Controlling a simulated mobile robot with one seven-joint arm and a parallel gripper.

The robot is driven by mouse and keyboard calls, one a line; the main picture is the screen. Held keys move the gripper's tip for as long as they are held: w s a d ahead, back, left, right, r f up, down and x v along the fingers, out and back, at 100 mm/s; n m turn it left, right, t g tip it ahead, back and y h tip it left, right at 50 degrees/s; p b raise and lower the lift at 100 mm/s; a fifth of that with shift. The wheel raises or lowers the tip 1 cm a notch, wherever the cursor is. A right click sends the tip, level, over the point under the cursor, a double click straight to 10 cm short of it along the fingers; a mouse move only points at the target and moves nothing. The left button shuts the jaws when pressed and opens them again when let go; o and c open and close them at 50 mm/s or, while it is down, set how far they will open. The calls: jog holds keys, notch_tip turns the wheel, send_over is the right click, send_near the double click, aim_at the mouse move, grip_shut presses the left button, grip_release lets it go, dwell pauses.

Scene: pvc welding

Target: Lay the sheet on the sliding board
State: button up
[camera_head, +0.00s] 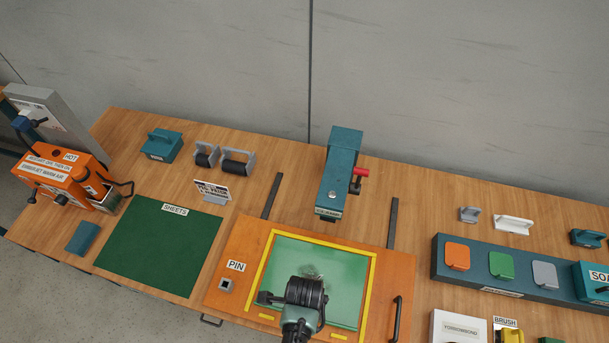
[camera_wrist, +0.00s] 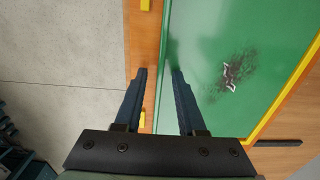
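A light green, glossy sheet (camera_head: 345,270) lies on the orange sliding board (camera_head: 243,248), inside its yellow border strips (camera_head: 318,241). A dark smudge with a small white mark shows on the sheet (camera_wrist: 270,50) in the wrist view. My gripper (camera_wrist: 160,72) is open at the sheet's front edge. One finger is over the orange rim and the other over the sheet, with the edge line between them. Fingertip contact cannot be told. In the head view my wrist hides the sheet's front left part. A dark green area labelled SHEETS (camera_head: 155,250) looks bare.
A teal clamp-like device (camera_head: 342,165) with a red knob stands behind the board, between two dark rails (camera_head: 392,222). The orange hot-air unit (camera_head: 65,178) is at far left. A dark tray (camera_head: 447,268) with coloured blocks is at right. A black handle (camera_head: 396,318) is on the board.

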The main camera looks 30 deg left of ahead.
notch_tip(320, 180, up, 12)
jog(key=shift+r, duration=0.15)
dwell(0.4)
jog(key=w+a+r+n+t+y, duration=0.1)
jog(key=w+r+n+t, duration=0.35)
jog(key=w+r, duration=0.85)
jog(key=w+d+r+n+t, duration=0.1)
jog(key=w+r+t, duration=0.25)
jog(key=r, duration=0.35)
jog(key=w+d+r+n+t+y, duration=0.1)
jog(key=w+r+t, duration=0.25)
jog(key=r, duration=0.45)
jog(key=w+d+r+n+t, duration=0.1)
jog(key=w+r+t, duration=0.25)
jog(key=r, duration=0.35)
jog(key=s+d+r+n+t, duration=0.2)
jog(key=r+t, duration=0.2)
jog(key=r, duration=0.8)
jog(key=s+d+r+n+t, duration=0.1)
jog(key=d+r+n+t, duration=0.15)
jog(key=r, duration=0.95)
jog(key=s+d+r+n+t+h, duration=0.2)
jog(key=s+r+t, duration=0.4)
jog(key=s+r, duration=0.3)
notch_tip(320, 180, up, 4)
jog(key=shift+s+d+f+n, duration=0.1)
jog(key=shift+s+d+n, duration=0.25)
jog(key=shift+d, duration=0.25)
